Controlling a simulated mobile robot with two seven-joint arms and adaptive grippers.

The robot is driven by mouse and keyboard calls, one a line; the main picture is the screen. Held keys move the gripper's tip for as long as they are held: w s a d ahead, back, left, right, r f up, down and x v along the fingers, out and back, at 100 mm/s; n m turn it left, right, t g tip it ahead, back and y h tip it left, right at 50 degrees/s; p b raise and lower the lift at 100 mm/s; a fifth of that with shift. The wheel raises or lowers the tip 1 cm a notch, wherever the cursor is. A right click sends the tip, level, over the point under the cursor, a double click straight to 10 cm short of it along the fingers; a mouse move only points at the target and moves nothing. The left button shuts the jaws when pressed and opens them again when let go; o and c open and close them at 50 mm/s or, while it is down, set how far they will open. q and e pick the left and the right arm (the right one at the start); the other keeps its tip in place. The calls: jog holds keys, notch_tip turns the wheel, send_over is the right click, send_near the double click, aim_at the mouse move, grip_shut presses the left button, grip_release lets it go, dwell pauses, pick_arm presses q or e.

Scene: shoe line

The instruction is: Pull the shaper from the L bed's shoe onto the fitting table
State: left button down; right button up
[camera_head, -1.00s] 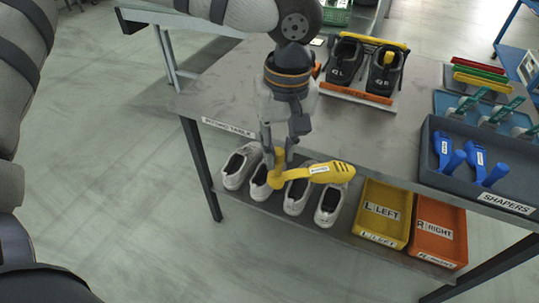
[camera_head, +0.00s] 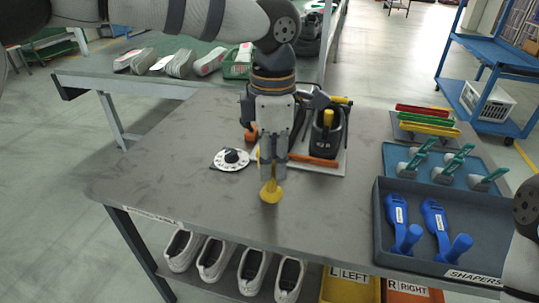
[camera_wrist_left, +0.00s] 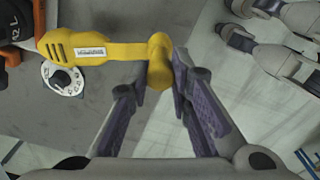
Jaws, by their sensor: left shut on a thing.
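My left gripper (camera_head: 270,178) is shut on the handle end of the yellow shaper (camera_head: 270,193). In the left wrist view the handle is between the fingers (camera_wrist_left: 155,82), and the shaper's body (camera_wrist_left: 110,50) extends left, out of the shoe. Its far end is near the black L shoe (camera_wrist_left: 12,20), cut off at the left edge. In the head view my gripper is over the front of the fitting table (camera_head: 160,175) and hides most of the shaper and L shoe. I cannot tell whether the shaper touches the table. My right gripper is out of view.
A white dial (camera_head: 232,160) lies left of the shoe bed. The black R shoe (camera_head: 327,140) stands on the bed. A grey bin (camera_head: 378,225) holds blue shapers at right. The table's left part is clear. White shoes (camera_head: 213,257) stand on the shelf below.

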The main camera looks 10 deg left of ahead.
aim_at(272, 194)
pick_arm(q)
notch_tip(272, 194, down, 7)
jog(key=shift+r+b, duration=0.1)
jog(key=shift+b, duration=0.85)
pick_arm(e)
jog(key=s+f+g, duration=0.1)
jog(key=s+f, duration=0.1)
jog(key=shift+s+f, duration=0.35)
pick_arm(q)
jog(key=c, duration=1.4)
grip_release()
jog(key=shift+o, duration=0.2)
jog(key=shift+r+p, duration=1.35)
jog(key=shift+r, duration=3.25)
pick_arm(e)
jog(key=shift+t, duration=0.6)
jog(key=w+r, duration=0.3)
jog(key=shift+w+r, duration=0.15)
pick_arm(q)
jog(key=shift+f, duration=0.1)
